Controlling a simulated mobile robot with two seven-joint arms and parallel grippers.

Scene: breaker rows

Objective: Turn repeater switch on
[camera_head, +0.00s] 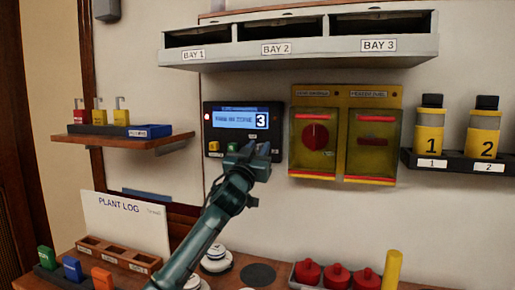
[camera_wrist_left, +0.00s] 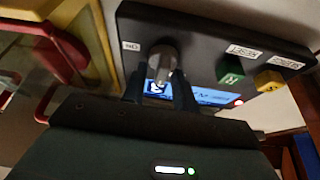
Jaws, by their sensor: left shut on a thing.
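The dark repeater panel (camera_head: 208,133) hangs on the wall with a lit blue screen (camera_head: 240,118) that shows a large 3. The repeater switch is hidden behind my gripper in the head view. In the left wrist view the panel appears turned over, and the grey switch (camera_wrist_left: 162,60) stands out from it beside a small white label (camera_wrist_left: 131,46). My left gripper (camera_head: 256,156) is at the panel's lower right, shut on the switch, with one finger on each side of it. I cannot tell the switch's setting. My right gripper is not in view.
Green (camera_wrist_left: 230,70) and yellow (camera_wrist_left: 269,80) buttons sit on the same panel. A yellow box with red handles (camera_head: 345,94) is close to the right. A shelf of bays (camera_head: 300,50) is above. Red-topped items (camera_head: 337,275) stand on the bench below.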

